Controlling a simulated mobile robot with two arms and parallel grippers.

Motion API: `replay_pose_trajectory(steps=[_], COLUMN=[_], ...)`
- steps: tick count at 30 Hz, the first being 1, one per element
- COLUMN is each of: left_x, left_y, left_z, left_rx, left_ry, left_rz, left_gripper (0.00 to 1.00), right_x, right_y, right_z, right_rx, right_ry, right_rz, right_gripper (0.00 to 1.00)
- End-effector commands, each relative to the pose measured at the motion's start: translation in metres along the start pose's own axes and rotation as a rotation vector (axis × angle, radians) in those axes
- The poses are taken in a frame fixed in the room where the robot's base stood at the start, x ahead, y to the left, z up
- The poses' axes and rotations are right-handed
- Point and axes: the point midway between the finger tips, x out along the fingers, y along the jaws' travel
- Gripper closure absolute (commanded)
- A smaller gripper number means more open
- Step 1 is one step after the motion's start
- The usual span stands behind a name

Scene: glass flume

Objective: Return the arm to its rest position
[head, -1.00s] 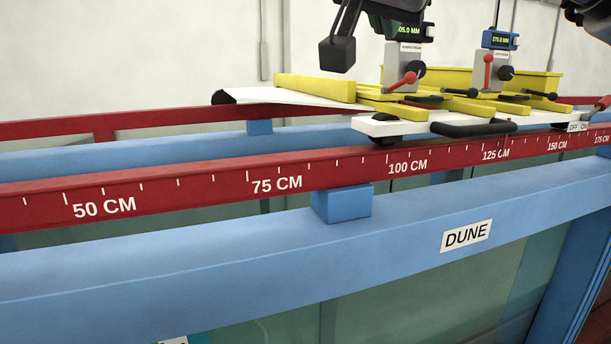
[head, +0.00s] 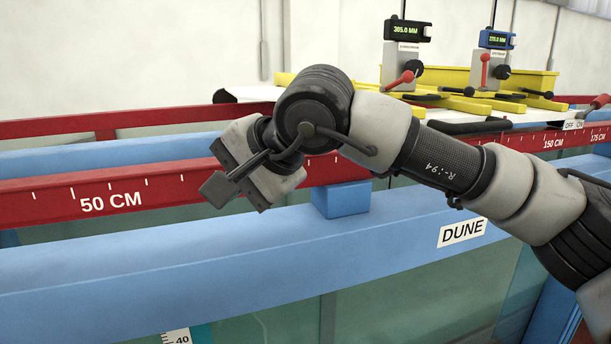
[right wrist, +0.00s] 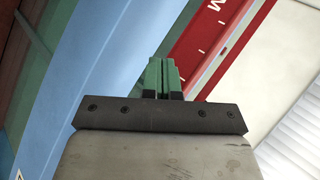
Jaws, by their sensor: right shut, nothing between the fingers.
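My right arm (head: 445,160) comes in from the right edge of the head view and reaches left across the front of the flume. Its wrist end stands in front of the red rail, left of the blue block. The arm hides part of the scale and the near side of the carriage. In the right wrist view, my right gripper (right wrist: 163,77) shows two green fingers close together with nothing between them. In the head view the fingers cannot be clearly made out. My left gripper is not in view.
The red scale rail (head: 60,205) runs above the blue beam (head: 130,265) with its DUNE label (head: 465,232). The carriage with yellow bars (head: 470,104), two gauges (head: 408,30) and levers stands behind my arm. A blue block (head: 341,201) sits under the rail.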

Motion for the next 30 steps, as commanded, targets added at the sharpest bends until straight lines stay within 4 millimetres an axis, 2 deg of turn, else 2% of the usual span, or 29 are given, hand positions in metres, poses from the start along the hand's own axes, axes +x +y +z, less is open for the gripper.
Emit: replay_pose_trajectory(steps=[1,3,6,10,14,17,20,23,24,26,27,29,30], left_x=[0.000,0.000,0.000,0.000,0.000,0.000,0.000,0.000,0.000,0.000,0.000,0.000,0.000], left_y=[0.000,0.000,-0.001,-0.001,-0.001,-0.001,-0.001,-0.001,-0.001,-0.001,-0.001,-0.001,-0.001], left_z=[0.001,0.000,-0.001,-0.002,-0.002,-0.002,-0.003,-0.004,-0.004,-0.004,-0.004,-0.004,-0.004], left_rx=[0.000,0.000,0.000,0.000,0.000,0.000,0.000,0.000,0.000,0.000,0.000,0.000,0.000], left_ry=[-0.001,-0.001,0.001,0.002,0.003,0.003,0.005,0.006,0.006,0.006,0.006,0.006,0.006], left_rz=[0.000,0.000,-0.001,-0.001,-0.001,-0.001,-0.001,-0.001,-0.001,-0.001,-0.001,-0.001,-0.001], left_gripper=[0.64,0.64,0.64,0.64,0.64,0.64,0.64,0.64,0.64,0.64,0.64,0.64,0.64], right_x=[0.017,0.026,0.025,0.008,-0.013,-0.023,-0.024,-0.017,-0.012,-0.002,0.005,0.016,0.023], right_y=[0.007,0.008,0.006,0.004,0.012,0.030,0.063,0.112,0.136,0.175,0.203,0.247,0.277], right_z=[0.022,0.050,0.079,0.088,0.067,0.034,-0.006,-0.044,-0.057,-0.073,-0.081,-0.087,-0.088], right_rx=[0.093,0.242,0.487,0.851,1.254,1.584,1.927,2.277,-2.319,-2.181,-2.087,-1.945,-1.851], right_ry=[-0.156,-0.359,-0.639,-0.979,-1.284,-1.495,-1.680,-1.833,1.807,1.617,1.493,1.315,1.202], right_rz=[-0.058,-0.148,-0.268,-0.410,-0.546,-0.649,-0.760,-0.886,0.904,0.859,0.833,0.798,0.781], right_gripper=[1.00,1.00,1.00,1.00,1.00,1.00,1.00,1.00,1.00,1.00,1.00,1.00,1.00])
